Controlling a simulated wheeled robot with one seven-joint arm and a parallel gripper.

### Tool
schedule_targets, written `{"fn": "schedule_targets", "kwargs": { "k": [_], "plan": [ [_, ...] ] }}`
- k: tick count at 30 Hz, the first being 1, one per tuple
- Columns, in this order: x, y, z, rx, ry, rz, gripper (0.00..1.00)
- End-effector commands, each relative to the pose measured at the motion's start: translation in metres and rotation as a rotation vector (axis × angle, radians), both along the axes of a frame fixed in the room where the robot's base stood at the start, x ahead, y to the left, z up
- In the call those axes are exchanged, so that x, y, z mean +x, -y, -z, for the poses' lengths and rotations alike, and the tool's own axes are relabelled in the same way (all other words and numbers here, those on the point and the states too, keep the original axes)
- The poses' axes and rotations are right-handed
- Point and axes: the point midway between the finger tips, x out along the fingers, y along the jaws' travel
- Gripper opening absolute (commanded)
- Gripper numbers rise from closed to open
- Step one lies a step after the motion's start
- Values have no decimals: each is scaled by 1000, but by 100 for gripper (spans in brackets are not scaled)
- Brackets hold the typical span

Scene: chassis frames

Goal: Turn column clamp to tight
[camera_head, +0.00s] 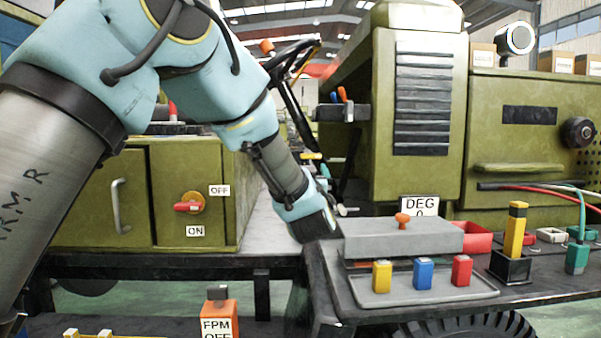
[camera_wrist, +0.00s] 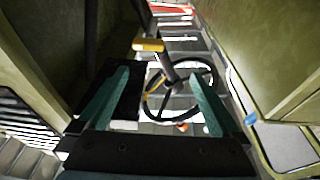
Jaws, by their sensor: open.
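A yellow bar-shaped handle (camera_wrist: 147,45), likely the column clamp lever, sits at the top of a dark column (camera_wrist: 165,68) in the wrist view. A black steering wheel (camera_wrist: 208,72) lies behind and below it. My gripper (camera_wrist: 158,76) is open and empty, with its teal fingers on either side of the column in the picture. The handle shows just beyond the fingertips; I cannot tell the exact distance. In the head view a small yellow piece (camera_head: 311,156) shows beside my wrist, perhaps the same handle. My fingers are mostly hidden there. No tight marking is readable.
Olive panels flank the column closely; one is on the right (camera_wrist: 265,50). A grey tray (camera_head: 425,292) with yellow, blue and red blocks stands right of my wrist. A grey box (camera_head: 400,240) with an orange knob is behind it. A cabinet (camera_head: 150,195) stands left.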

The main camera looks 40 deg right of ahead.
Motion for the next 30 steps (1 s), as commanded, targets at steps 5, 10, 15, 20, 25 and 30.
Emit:
{"fn": "schedule_targets", "kwargs": {
  "k": [5,10,15,20,25,30],
  "plan": [
    [-35,17,-7,-106,94,-9,100],
    [-33,23,-12,-123,109,-15,100],
    [-10,40,-12,-122,108,-17,100],
    [16,61,-11,-121,108,-15,100],
    [44,84,-11,-121,106,-15,100],
    [68,104,-19,-123,107,-15,100]
  ]
}}
